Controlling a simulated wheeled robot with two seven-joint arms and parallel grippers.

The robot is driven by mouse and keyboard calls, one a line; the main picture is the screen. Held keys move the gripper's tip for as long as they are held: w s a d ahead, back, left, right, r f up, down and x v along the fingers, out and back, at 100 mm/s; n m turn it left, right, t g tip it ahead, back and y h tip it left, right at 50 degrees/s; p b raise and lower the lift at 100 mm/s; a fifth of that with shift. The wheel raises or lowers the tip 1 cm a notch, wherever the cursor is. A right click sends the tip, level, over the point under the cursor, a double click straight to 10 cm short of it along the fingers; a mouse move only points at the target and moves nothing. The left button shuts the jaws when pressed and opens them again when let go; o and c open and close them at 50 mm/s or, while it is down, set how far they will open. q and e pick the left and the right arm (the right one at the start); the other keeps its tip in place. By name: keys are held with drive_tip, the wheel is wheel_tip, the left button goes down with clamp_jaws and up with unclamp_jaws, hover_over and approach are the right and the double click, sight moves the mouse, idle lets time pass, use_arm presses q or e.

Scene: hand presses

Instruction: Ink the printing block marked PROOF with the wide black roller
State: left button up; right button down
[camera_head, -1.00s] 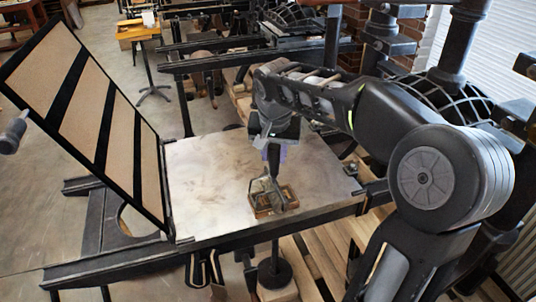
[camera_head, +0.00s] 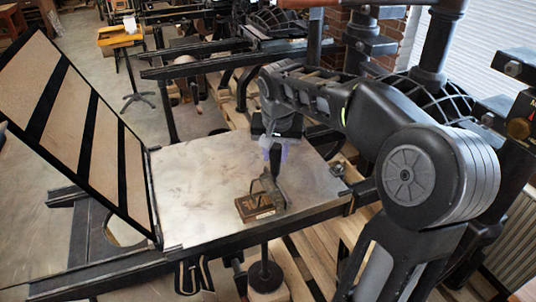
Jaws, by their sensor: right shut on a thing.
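A small brown printing block (camera_head: 249,212) lies on the flat metal press bed, with a pale label on its near side that is too small to read. My right gripper (camera_head: 276,170) points down over the bed, just behind the block, and is shut on a dark roller (camera_head: 266,190). The roller's frame is at the block's back right part; I cannot tell whether it touches the block. The fingertips and much of the roller are hard to make out against each other. My left gripper does not show.
The press bed (camera_head: 200,185) is bare around the block. A hinged frame (camera_head: 75,125) with tan panels and black bars stands tilted open at the left. More presses stand behind, and a yellow-topped stand (camera_head: 120,38) is at the back left.

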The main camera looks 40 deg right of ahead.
drive_tip(key=shift+s+d+r, duration=0.1)
drive_tip(key=shift+d, duration=0.3)
drive_tip(key=shift+w+a+b, duration=0.2)
drive_tip(key=shift+w+a, duration=0.1)
drive_tip(key=shift+a, duration=0.55)
drive_tip(key=shift+w+a+b, duration=0.2)
drive_tip(key=shift+w+a, duration=0.1)
drive_tip(key=shift+a, duration=0.5)
drive_tip(key=shift+w+a+b, duration=0.2)
drive_tip(key=shift+w+a, duration=0.05)
drive_tip(key=shift+a, duration=0.55)
drive_tip(key=shift+w+a+b, duration=0.15)
drive_tip(key=shift+w+a, duration=0.1)
drive_tip(key=shift+a, duration=0.65)
drive_tip(key=shift+w+a, duration=0.3)
drive_tip(key=shift+a, duration=0.45)
drive_tip(key=shift+w+a, duration=0.3)
drive_tip(key=shift+a, duration=0.45)
drive_tip(key=shift+d, duration=0.1)
